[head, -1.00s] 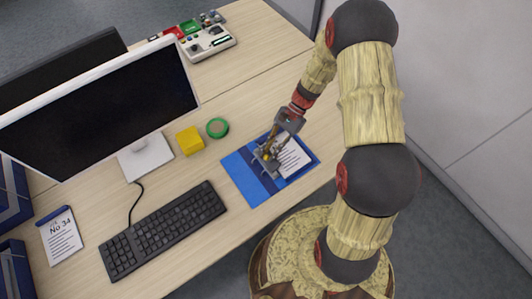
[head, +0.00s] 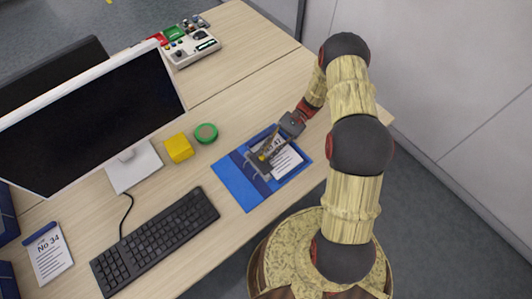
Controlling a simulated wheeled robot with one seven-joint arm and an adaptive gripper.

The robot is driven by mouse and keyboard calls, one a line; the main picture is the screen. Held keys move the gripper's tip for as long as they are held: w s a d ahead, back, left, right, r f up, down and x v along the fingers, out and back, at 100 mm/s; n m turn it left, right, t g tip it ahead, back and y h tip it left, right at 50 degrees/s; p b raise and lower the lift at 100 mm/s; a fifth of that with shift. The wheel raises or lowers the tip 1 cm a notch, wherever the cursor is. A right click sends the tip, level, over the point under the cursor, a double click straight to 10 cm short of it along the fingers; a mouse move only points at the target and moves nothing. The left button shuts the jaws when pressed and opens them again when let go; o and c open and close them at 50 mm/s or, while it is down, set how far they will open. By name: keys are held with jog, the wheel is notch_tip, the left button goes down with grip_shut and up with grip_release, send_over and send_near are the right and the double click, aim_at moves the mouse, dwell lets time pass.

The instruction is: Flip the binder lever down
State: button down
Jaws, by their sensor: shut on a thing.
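The blue binder (head: 236,185) lies open on the desk, with a white sheet marked "No 41" (head: 287,160) on its right half. Its metal ring mechanism (head: 256,167) runs along the middle, and the rings seem to stand apart. My gripper (head: 265,156) reaches down from the upper right over the mechanism. Its fingers are shut on the binder lever, at a small yellow spot by the fingertips. The fingers hide most of the lever, so its exact angle cannot be told.
A yellow block (head: 179,148) and a green tape roll (head: 206,133) sit behind the binder. A black keyboard (head: 155,243) lies to the left, with a monitor (head: 90,115) behind it. A notepad (head: 48,254) is at far left. A device (head: 194,47) stands at the back.

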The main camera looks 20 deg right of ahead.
jog(key=shift+f, duration=0.1)
jog(key=c, duration=1.8)
grip_release()
jog(key=shift+o, duration=0.6)
jog(key=v, duration=1.1)
jog(key=shift+w+d, duration=0.3)
jog(key=shift+d, duration=0.2)
